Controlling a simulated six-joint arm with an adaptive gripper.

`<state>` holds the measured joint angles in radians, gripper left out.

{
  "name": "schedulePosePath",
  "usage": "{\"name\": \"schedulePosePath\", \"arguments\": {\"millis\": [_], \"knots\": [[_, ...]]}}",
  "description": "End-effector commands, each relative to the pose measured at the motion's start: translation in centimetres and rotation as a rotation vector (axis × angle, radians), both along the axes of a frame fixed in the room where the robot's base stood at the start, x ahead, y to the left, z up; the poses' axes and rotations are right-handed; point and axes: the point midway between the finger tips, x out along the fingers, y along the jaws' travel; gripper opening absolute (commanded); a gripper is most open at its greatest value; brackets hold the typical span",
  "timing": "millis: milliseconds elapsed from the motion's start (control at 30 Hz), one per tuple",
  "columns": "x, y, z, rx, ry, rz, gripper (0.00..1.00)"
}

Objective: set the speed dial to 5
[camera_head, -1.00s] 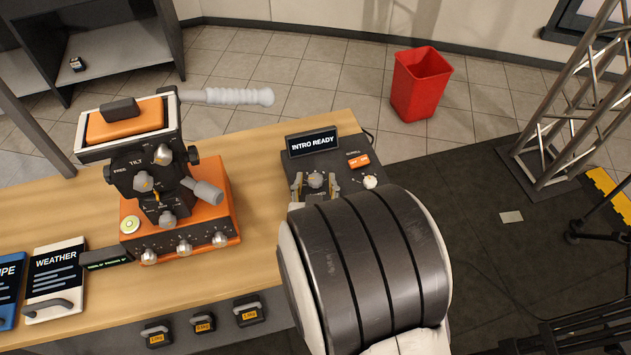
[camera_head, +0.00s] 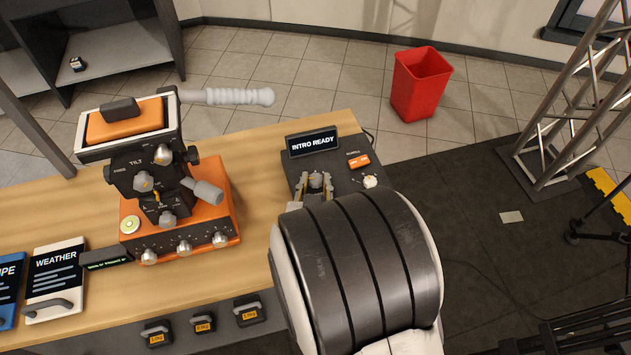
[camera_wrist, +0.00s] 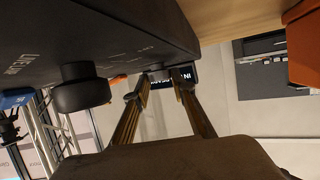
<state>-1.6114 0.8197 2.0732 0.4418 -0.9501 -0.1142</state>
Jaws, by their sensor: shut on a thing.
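A dark control box (camera_head: 349,204) stands at the table's right end. The small round dial (camera_head: 316,180) on its left part is between the fingertips of my gripper (camera_head: 316,188). My gripper is shut on this dial. In the wrist view the fingers (camera_wrist: 164,97) reach to the dial (camera_wrist: 158,76), which is mostly hidden behind them. I take it to be the speed dial; its markings and setting are too small to read.
A small screen (camera_head: 312,141) reading "INTRO READY" stands behind the dial. An orange switch (camera_head: 358,160) is near the second knob. An orange camera-like unit (camera_head: 179,205) with a handle stands left on the table. A red bin (camera_head: 420,84) is on the floor.

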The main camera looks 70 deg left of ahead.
Motion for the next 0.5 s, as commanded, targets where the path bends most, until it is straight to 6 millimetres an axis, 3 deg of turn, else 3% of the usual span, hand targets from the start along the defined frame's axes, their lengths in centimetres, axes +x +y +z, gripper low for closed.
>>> {"name": "schedulePosePath", "arguments": {"millis": [500], "knots": [[-0.43, 0.17, 0.01, 0.001, 0.001, -0.164, 0.04]]}}
